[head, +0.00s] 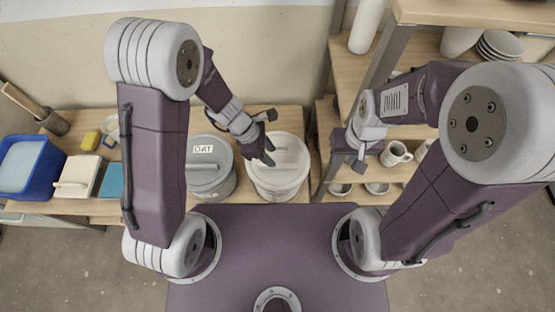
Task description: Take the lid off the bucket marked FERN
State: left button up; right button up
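A grey lidded bucket (211,180) stands on the wooden bench, with a label reading OAT on its top. To its right stands a white lidded bucket (280,185). I see no FERN label; my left gripper covers part of the white lid (292,159), where a label could be hidden. The white lid looks seated on its bucket. My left gripper (268,153) is over the left part of this lid, close to its bar handle. I cannot tell if its fingers touch the handle or how far apart they are. My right gripper (358,162) is by the shelf, its fingers unclear.
At left on the bench are a blue tub (40,185), a cream lidded box (78,176), a yellow sponge (90,141) and a pot with sticks (54,123). At right, a wooden shelf holds a mug (396,153), bowls (377,188) and stacked dishes (499,45), near my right arm.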

aim_at(278, 159)
pick_arm(q)
jog(key=shift+d+f, duration=0.1)
jog(key=shift+f, duration=0.2)
jog(key=b+x, duration=0.1)
jog(key=x, duration=0.1)
jog(key=s+b+x, duration=0.1)
jog(key=x, duration=0.1)
jog(key=shift+f, duration=0.25)
jog(key=shift+w+d+f, duration=0.1)
jog(key=shift+w+f, duration=0.1)
jog(key=shift+f, duration=0.1)
jog(key=shift+c, duration=0.9)
grip_shut()
